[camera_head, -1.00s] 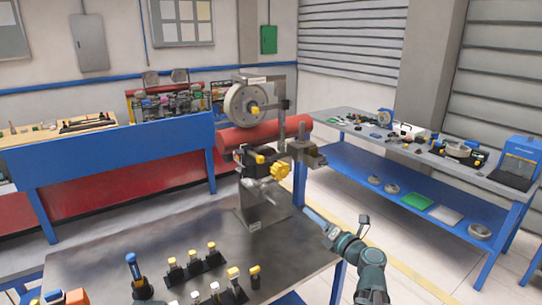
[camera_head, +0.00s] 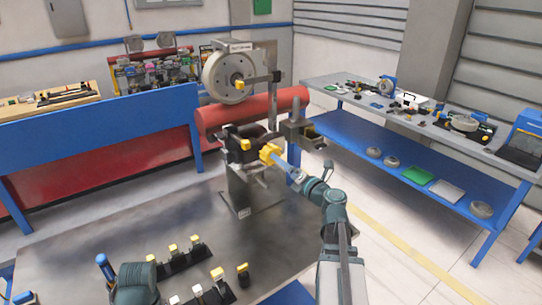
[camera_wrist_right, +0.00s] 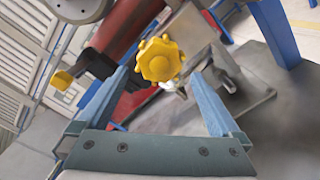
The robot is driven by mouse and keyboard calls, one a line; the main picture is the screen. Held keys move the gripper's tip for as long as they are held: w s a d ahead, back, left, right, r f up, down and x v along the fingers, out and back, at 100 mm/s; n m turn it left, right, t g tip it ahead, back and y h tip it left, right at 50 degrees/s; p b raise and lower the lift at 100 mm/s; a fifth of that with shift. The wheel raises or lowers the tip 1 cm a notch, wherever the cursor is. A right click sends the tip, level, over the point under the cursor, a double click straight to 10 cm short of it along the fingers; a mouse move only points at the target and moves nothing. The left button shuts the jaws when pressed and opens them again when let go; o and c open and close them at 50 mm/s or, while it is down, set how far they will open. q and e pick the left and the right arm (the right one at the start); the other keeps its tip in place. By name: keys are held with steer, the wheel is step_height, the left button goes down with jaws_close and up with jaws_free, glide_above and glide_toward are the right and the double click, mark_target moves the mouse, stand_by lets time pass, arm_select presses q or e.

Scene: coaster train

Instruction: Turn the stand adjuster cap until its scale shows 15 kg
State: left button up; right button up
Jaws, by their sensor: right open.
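The metal stand (camera_head: 237,190) stands on the dark table and carries a yellow lobed cap (camera_head: 268,152) at mid-height. In the right wrist view the cap (camera_wrist_right: 159,60) faces me. No scale reading is legible in either view. My right gripper (camera_head: 283,163) is at the cap in the head view. In the right wrist view its two blue fingers (camera_wrist_right: 158,72) are spread wide, with the cap between their tips as seen there. I cannot tell whether they touch it.
A grey wheel (camera_head: 229,75) and a red cylinder (camera_head: 218,122) are above and behind the cap. A dark clamp arm (camera_head: 301,130) juts out to the right. Several yellow-topped tools stand in black holders (camera_head: 185,260) at the front. The table (camera_head: 110,220) is bare left of the stand.

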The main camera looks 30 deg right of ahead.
steer(key=w, duration=0.7)
steer(key=shift+w+a, duration=0.15)
steer(key=shift+a, duration=0.15)
steer(key=c, duration=1)
